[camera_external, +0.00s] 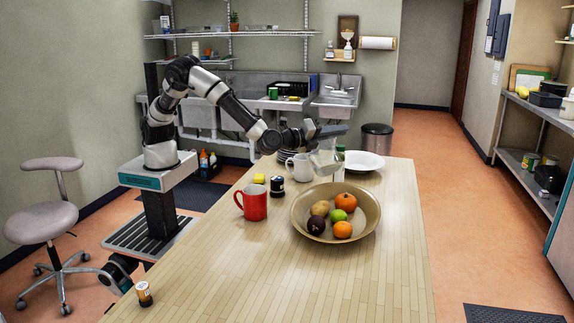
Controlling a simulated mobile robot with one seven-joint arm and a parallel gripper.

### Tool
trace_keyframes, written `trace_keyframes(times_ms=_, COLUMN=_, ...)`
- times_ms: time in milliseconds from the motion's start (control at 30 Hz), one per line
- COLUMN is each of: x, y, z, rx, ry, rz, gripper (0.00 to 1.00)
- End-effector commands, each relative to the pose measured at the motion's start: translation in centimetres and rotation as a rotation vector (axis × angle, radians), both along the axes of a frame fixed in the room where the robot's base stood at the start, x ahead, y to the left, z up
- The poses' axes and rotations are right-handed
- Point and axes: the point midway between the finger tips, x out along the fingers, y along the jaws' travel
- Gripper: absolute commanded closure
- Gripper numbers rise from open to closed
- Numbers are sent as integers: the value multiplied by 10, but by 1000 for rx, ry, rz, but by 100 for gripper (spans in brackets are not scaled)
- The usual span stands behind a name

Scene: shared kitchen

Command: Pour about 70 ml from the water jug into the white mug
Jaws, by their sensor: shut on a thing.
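The white mug (300,168) stands on the wooden table near its far end, behind the fruit bowl. My gripper (322,131) is above and just right of the mug, shut on the water jug (325,160). The jug is clear and hangs below my gripper, right beside the mug in the picture. It looks somewhat tilted, but its spout and water level are too small to make out. I cannot tell whether water is flowing or how much is in the mug.
A fruit bowl (303,229) stands in front of the jug.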

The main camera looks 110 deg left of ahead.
Motion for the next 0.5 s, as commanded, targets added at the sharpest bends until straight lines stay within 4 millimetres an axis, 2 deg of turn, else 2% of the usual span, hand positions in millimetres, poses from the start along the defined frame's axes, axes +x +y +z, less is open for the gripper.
trace_keyframes(times_ms=500, x=-7, y=8, z=4, rx=-66, ry=-68, rz=-1, gripper=100)
